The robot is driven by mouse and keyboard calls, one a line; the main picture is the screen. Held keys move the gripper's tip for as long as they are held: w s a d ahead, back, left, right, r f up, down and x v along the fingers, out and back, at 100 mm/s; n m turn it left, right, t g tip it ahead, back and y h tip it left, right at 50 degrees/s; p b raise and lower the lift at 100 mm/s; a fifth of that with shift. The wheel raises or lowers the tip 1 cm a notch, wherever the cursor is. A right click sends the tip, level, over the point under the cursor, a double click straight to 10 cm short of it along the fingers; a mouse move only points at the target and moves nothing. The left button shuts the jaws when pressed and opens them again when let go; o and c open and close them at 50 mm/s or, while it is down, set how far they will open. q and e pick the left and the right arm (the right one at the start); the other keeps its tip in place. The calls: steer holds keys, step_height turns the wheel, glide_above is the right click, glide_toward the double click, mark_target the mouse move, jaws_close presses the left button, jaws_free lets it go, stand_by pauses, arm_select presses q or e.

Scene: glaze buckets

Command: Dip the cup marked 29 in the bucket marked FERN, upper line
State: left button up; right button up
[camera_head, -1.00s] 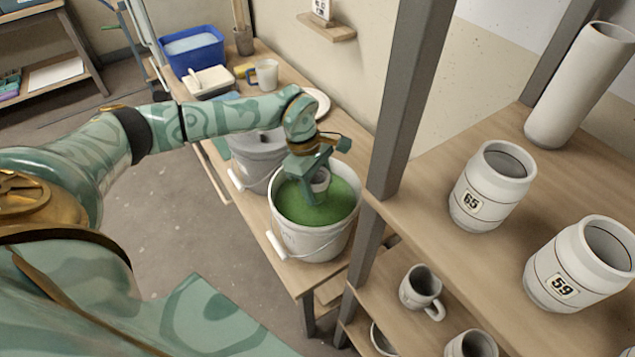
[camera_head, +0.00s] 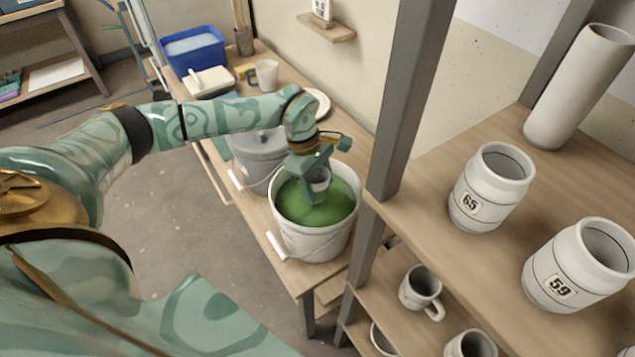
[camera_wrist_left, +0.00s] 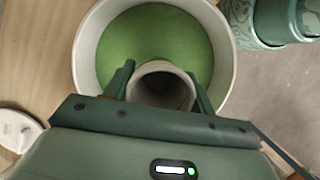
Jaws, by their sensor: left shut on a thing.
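A white bucket (camera_head: 313,244) filled with green glaze (camera_head: 328,211) stands on the bench left of the grey post. It also shows in the left wrist view (camera_wrist_left: 84,62). My left gripper (camera_head: 316,190) is down inside the bucket's mouth. It is shut on a pale cup (camera_wrist_left: 163,88), whose rim and dark inside show between the fingers in the left wrist view. The cup's lower part is hidden, and I cannot tell how deep it sits in the glaze. No number shows on the cup, and no name is readable on the bucket. My right gripper is not in view.
A grey lidded bucket (camera_head: 262,152) stands just behind. A blue tub (camera_head: 193,50), a white cup (camera_head: 267,73) and a plate (camera_head: 318,101) are farther back. Jars marked 65 (camera_head: 492,186) and 59 (camera_head: 577,262) stand on the right shelf, with a mug (camera_head: 419,287) below.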

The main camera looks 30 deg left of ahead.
arm_select(q)
step_height(320, 180, up, 7)
steer(key=p, duration=0.4)
steer(key=shift+r+p, duration=0.15)
steer(key=shift+p, duration=0.25)
stand_by(1.0)
